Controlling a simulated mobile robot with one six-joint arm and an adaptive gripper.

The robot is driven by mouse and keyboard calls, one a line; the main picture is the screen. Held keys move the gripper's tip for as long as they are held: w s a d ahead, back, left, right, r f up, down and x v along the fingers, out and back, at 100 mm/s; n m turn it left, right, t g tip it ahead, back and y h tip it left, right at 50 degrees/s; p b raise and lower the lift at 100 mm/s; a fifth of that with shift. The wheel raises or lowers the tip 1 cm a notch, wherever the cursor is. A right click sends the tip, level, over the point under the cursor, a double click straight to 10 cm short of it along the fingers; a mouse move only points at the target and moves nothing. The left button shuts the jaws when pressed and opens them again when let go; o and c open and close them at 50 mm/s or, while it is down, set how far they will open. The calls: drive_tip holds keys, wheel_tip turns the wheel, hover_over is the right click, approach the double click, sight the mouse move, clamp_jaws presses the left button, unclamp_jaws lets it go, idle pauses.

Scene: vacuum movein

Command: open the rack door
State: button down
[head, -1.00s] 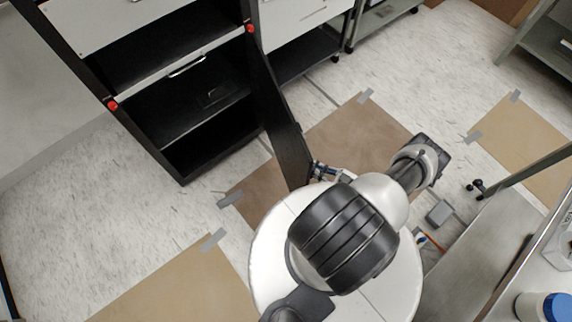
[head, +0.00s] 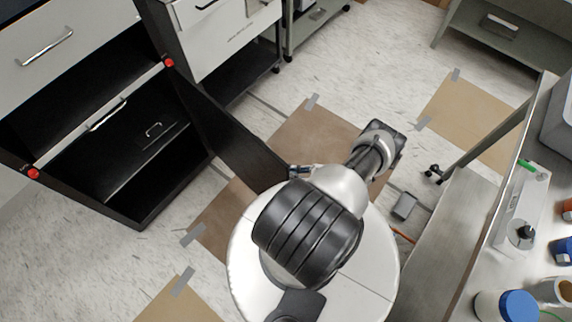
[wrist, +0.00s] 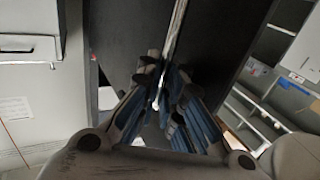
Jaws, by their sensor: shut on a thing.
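The rack (head: 75,198) is a black cabinet at the left of the head view, with its dark interior showing. Its black door (head: 232,135) stands swung out from the rack's right side and reaches towards the middle of the view. My gripper (head: 298,172) is at the door's free end. In the wrist view, my gripper (wrist: 160,88) is shut on a narrow light strip of the door (wrist: 176,28). I cannot tell whether this strip is the handle or the edge. My arm partly covers the gripper in the head view.
A metal bench (head: 470,240) with bottles and gear is close on the right. A drawer unit (head: 225,45) stands right of the rack. Taped brown sheets (head: 310,140) lie on the floor. A small grey box (head: 404,206) is on the floor by my arm. Floor in front of the rack is open.

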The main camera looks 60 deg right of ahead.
drive_tip(key=c, duration=2)
unclamp_jaws()
drive_tip(key=shift+s, duration=0.3)
drive_tip(key=shift+o, duration=1.2)
drive_tip(key=shift+w, duration=0.1)
drive_tip(key=v, duration=1.2)
